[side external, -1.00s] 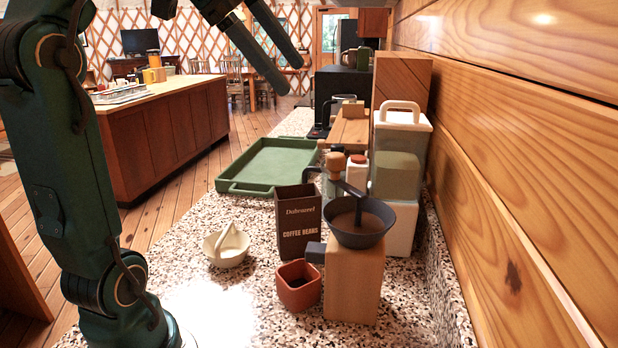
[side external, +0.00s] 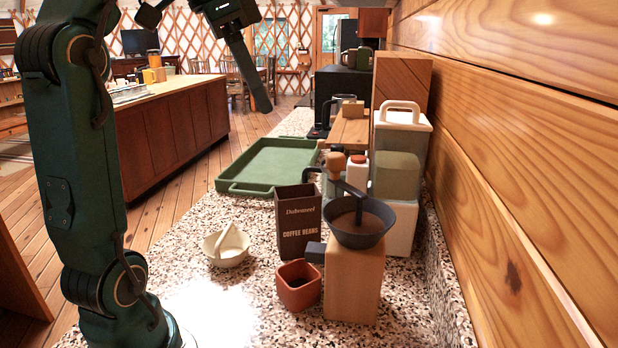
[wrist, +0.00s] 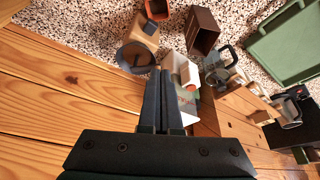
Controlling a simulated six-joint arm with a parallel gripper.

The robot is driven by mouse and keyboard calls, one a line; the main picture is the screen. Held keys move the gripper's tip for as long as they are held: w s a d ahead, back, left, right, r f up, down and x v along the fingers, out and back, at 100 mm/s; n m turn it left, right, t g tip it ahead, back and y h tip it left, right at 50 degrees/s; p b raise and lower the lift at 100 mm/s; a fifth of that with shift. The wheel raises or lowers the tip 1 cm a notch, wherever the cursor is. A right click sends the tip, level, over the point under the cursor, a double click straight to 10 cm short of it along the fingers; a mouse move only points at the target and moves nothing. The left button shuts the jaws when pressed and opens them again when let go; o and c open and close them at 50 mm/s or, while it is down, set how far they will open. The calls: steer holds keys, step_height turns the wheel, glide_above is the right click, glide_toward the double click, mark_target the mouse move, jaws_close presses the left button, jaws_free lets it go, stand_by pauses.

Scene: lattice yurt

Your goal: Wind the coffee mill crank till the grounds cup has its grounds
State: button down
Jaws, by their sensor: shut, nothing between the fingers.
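The coffee mill has a pale wooden body (side external: 354,285) and a dark hopper (side external: 372,238) with brown contents. Its dark crank rises from the hopper to a wooden knob (side external: 336,162). A grey spout (side external: 315,252) juts from its left side. The terracotta grounds cup (side external: 298,286) stands on the counter beside the mill, below the spout; its inside is dark and I cannot tell what it holds. In the wrist view the hopper (wrist: 133,57) and cup (wrist: 157,9) lie beyond my fingertips. My gripper (side external: 263,108) is shut and empty, high above the counter and apart from the mill.
A dark coffee beans box (side external: 298,225) stands behind the cup. A white bowl (side external: 227,248) sits to its left. White and grey-green canisters (side external: 396,175) crowd behind the mill near the wooden wall (side external: 520,150). A green tray (side external: 270,165) lies farther back. The front-left counter is clear.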

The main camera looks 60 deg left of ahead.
mark_target(327, 161)
steer(key=w+d+f, duration=0.2)
steer(key=w+f, duration=0.5)
steer(key=f, duration=0.2)
steer(key=shift+w, duration=0.15)
stand_by(0.5)
steer(key=shift+w+a+m+h, duration=0.15)
steer(key=shift+w+m+h, duration=0.15)
steer(key=shift+w+m, duration=0.35)
stand_by(0.4)
steer(key=shift+w+a+m, duration=0.15)
steer(key=shift+w+m, duration=0.25)
steer(key=shift+m, duration=0.45)
steer(key=w+d, duration=0.1)
steer(key=w, duration=0.5)
steer(key=shift+d+h, duration=0.15)
steer(key=shift+h, duration=0.15)
